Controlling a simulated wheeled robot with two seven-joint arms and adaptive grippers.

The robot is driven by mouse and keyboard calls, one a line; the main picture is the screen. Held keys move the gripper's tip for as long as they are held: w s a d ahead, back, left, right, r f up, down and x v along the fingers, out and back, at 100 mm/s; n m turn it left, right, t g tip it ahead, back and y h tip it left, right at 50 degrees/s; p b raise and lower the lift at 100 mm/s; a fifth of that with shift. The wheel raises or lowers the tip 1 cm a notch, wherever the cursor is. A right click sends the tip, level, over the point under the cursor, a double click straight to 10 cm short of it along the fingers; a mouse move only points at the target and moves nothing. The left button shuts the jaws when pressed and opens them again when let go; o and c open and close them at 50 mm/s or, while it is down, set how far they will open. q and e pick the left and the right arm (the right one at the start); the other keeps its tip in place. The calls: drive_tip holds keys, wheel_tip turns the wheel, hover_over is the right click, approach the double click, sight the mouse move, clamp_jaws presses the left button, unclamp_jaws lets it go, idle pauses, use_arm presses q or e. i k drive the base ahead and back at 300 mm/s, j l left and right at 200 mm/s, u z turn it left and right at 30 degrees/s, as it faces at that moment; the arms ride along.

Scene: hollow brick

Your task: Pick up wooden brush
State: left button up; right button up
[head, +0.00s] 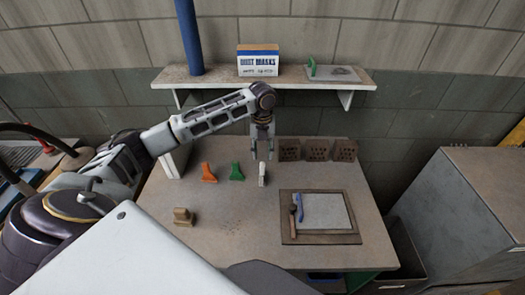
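A tan wooden piece (183,216), which looks like the wooden brush, rests on the left front part of the workbench (232,240). Its bristles cannot be made out. My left gripper (263,156) points down above the back middle of the bench, well to the right of and behind the tan piece. Its fingers look spread apart. A small whitish block (262,173) stands just below the fingertips; I cannot tell if they touch. My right gripper is not in view.
An orange tool (208,173) and a green tool (237,172) stand left of my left gripper. Hollow bricks (317,150) line the back. A framed board (317,237) bears a hammer and a blue-handled tool. A shelf (212,82) hangs above.

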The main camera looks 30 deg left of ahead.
sight(182, 218)
drive_tip(key=u, duration=2.1)
